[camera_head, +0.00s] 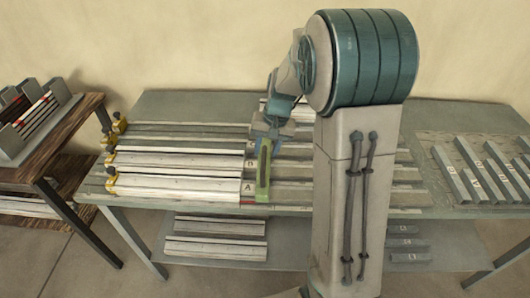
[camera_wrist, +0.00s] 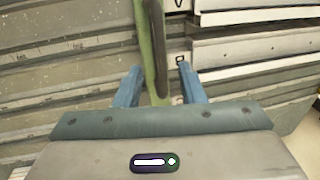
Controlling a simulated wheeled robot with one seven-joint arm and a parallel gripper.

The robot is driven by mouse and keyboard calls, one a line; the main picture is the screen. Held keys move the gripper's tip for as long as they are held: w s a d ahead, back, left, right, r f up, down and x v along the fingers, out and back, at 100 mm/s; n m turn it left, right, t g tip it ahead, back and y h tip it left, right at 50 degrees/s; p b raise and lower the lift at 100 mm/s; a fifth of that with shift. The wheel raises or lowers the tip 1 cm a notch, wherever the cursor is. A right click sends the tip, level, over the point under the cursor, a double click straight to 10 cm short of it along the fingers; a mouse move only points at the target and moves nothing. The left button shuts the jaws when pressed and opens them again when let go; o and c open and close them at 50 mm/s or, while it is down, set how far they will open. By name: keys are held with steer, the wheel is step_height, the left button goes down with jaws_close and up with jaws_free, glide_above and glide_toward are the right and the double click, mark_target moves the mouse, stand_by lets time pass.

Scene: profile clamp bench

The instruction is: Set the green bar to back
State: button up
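The green bar (camera_head: 262,186) lies across the right ends of several long pale profiles (camera_head: 180,186) on the bench, near letters A and B. It also shows in the wrist view (camera_wrist: 146,40), with a dark long handle-like part on it. My gripper (camera_head: 268,132) is above the bar's far part. In the wrist view, its blue fingers (camera_wrist: 160,85) are apart, one on each side of the bar, with gaps visible. I cannot tell how far above the bar the fingertips are. My arm hides part of the bench to the right.
Yellow clamps (camera_head: 112,160) stand at the profiles' left ends. Short grey blocks (camera_head: 482,172) lie at the bench's right. A wooden side table (camera_head: 72,128) on the left carries a grey rack (camera_head: 35,118). More profiles (camera_head: 215,246) lie on the lower shelf.

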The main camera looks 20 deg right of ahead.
steer(key=shift+a+f, duration=0.2)
steer(key=shift+f, duration=1)
jaws_close()
